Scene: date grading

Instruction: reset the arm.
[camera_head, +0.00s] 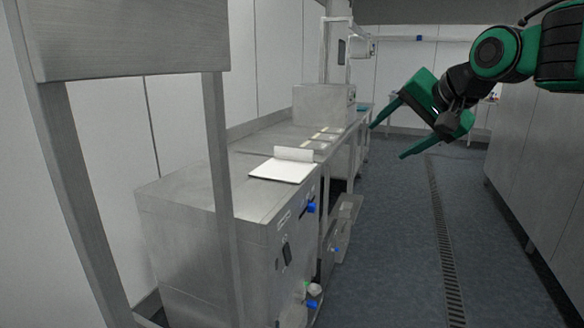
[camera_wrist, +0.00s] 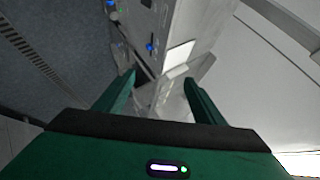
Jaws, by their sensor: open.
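My gripper (camera_head: 388,133) is green and black and hangs at the upper right of the head view. Its two fingers are spread apart with nothing between them. It is in the air over the aisle, to the right of the steel counter (camera_head: 252,205), and appears to touch nothing. In the wrist view my gripper (camera_wrist: 160,85) shows both green fingers apart, with part of the counter and a white board (camera_wrist: 180,55) visible beyond them.
The white board also lies on the counter in the head view (camera_head: 282,170). A steel box (camera_head: 322,104) stands farther back. A steel frame post (camera_head: 219,170) rises at the near left. Steel cabinets (camera_head: 525,165) line the right. The floor aisle (camera_head: 395,240), with a drain grate (camera_head: 443,240), is clear.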

